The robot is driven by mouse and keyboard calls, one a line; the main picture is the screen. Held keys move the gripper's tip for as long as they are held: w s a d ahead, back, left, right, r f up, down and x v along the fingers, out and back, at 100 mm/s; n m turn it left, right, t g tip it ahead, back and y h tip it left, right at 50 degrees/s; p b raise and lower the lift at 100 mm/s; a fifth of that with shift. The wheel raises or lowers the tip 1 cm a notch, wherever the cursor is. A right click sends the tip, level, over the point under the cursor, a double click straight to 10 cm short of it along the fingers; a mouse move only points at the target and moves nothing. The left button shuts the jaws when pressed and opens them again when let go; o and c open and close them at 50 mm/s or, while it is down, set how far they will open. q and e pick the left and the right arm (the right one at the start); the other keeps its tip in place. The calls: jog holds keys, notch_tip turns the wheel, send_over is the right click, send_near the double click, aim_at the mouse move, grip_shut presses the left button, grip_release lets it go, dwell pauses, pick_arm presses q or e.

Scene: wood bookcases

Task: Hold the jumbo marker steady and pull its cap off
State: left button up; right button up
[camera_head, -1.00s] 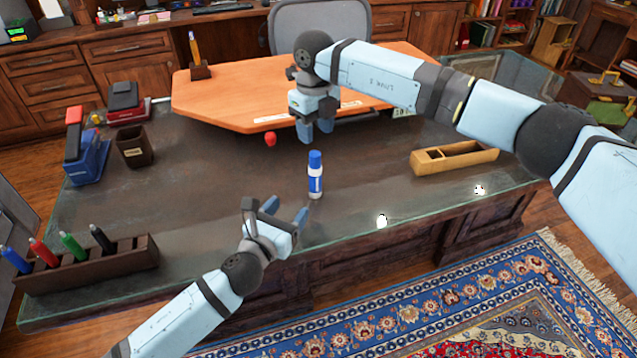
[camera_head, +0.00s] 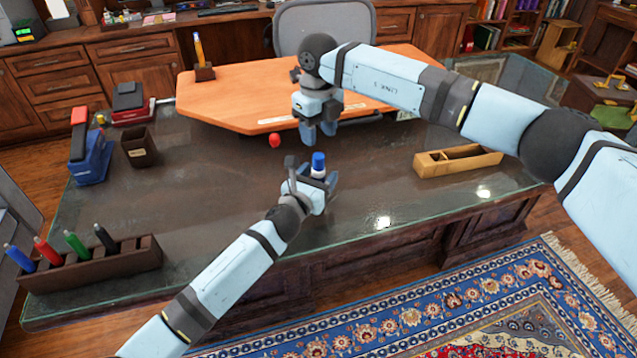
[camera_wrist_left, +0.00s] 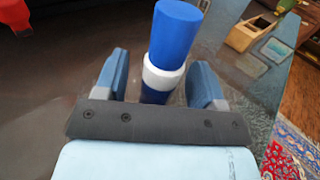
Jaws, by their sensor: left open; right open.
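The jumbo marker (camera_head: 318,166) stands upright on the desk, with a blue cap on top and a white band below it. In the left wrist view the marker (camera_wrist_left: 172,45) rises between the two blue fingers, with a visible gap on each side. My left gripper (camera_head: 315,184) is open around the marker's body and hides its lower part in the head view. The open left fingers also show in the left wrist view (camera_wrist_left: 160,85). My right gripper (camera_head: 318,133) is open and empty, pointing down above and behind the marker.
A wooden tray (camera_head: 458,160) lies to the right. A red object (camera_head: 274,140) sits behind the marker. A rack (camera_head: 100,262) with several coloured markers stands at the left, near a dark cup (camera_head: 139,147) and a blue stapler-like object (camera_head: 92,158). The desk (camera_head: 200,200) is clear left of the marker.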

aim_at(318, 156)
pick_arm(q)
jog(key=c, duration=1.1)
grip_shut()
pick_arm(e)
jog(key=shift+o, duration=1)
notch_tip(318, 156, up, 3)
jog(key=n, duration=0.5)
jog(key=shift+f, duration=0.1)
notch_tip(318, 156, down, 10)
jog(key=n, duration=0.4)
jog(key=shift+c, duration=0.2)
